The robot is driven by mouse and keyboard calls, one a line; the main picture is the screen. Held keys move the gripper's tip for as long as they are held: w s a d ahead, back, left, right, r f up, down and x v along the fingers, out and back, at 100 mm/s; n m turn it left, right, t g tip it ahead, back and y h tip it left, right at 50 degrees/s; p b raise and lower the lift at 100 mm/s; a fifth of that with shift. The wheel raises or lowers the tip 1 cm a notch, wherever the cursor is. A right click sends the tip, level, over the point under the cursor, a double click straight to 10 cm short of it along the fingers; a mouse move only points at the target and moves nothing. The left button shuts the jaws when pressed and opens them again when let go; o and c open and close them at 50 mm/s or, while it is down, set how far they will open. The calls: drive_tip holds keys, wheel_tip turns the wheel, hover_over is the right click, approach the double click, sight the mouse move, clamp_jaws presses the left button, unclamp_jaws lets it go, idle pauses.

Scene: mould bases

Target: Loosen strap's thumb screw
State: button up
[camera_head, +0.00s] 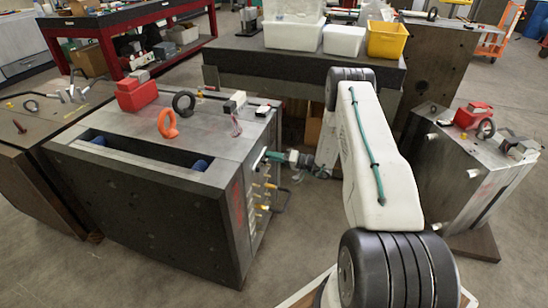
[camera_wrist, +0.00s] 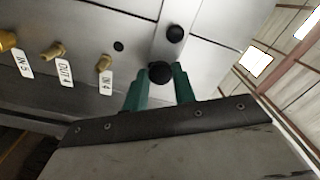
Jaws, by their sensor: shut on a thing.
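The strap (camera_wrist: 170,52) is a flat grey metal bar on the side face of the mould base (camera_head: 150,207). The thumb screw (camera_wrist: 160,71) is a round black knob near the strap's lower end in the wrist view. A second black knob (camera_wrist: 175,34) sits further up the strap. My gripper (camera_wrist: 160,84) has green fingers on both sides of the lower knob and is shut on it. In the head view my gripper (camera_head: 274,156) reaches the mould base's right side from the right; the screw is too small to make out there.
Brass fittings (camera_wrist: 54,51) with labels stick out of the same face, left of the gripper. Brass fittings and a dark handle (camera_head: 284,202) project below it in the head view. Another mould base (camera_head: 455,170) stands to the right, with floor between.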

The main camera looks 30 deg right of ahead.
drive_tip(key=o, duration=1)
drive_tip(key=shift+w, duration=0.1)
drive_tip(key=v, duration=0.7)
drive_tip(key=shift+s+d, duration=0.25)
drive_tip(key=shift+s, duration=0.1)
